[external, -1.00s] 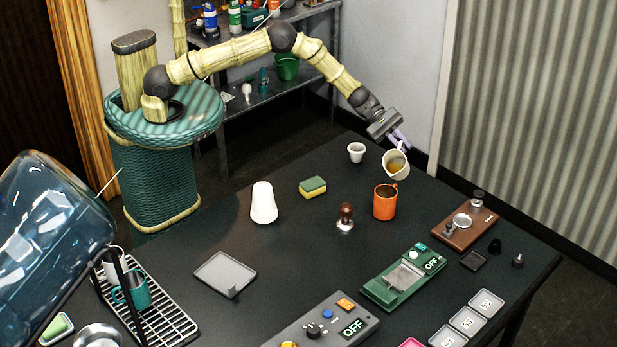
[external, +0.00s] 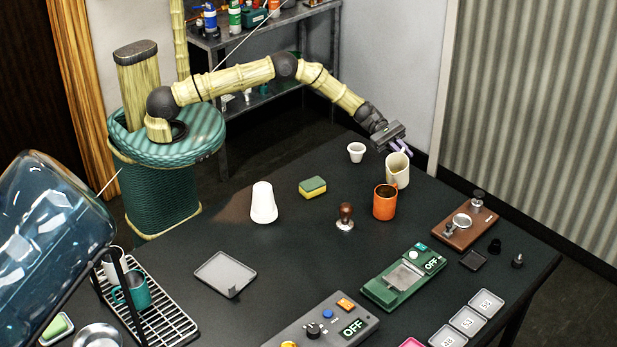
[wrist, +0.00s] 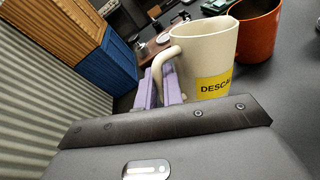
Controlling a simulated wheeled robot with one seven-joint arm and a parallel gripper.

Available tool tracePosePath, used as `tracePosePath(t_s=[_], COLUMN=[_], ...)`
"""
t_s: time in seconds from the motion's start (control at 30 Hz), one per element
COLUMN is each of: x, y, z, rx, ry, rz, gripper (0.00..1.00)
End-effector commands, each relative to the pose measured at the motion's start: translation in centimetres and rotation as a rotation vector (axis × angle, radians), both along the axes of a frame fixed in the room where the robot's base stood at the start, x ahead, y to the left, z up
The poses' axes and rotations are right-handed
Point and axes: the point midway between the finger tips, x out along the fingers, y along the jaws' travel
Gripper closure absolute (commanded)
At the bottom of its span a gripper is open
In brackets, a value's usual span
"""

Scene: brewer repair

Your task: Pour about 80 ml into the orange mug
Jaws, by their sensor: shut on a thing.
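The orange mug (external: 384,204) stands upright on the black table, and dark contents show inside its rim. It also shows at the upper right of the wrist view (wrist: 262,35). A cream jug (external: 397,171) with a yellow label reading "DESCA…" is right behind the mug, close to upright. In the wrist view the jug (wrist: 208,52) hides part of the mug's side. My gripper (external: 403,147) is shut on the jug's handle, its purple fingers (wrist: 163,88) on either side of it. The liquid level in the jug is hidden.
A small white cup (external: 356,152) stands left of the jug. A tamper (external: 345,217), a sponge (external: 313,188) and a white cone-shaped thing (external: 263,203) lie to the left. A brown board (external: 465,228) and a green scale (external: 404,278) are on the right and in front.

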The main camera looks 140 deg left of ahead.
Motion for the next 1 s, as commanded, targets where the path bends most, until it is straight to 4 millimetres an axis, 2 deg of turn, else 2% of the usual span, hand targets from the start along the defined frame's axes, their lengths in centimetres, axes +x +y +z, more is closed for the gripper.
tracePosePath(t_s=[0.03,0.6,1.0], x=[-0.1,-0.9,-1.2], y=[0.3,2.2,2.8], z=[-0.7,-2.9,-3.3], rx=[-0.014,-0.244,-0.336], ry=[-0.009,-0.107,-0.145], rz=[0.001,0.000,0.000], gripper=[1.00,1.00,1.00])
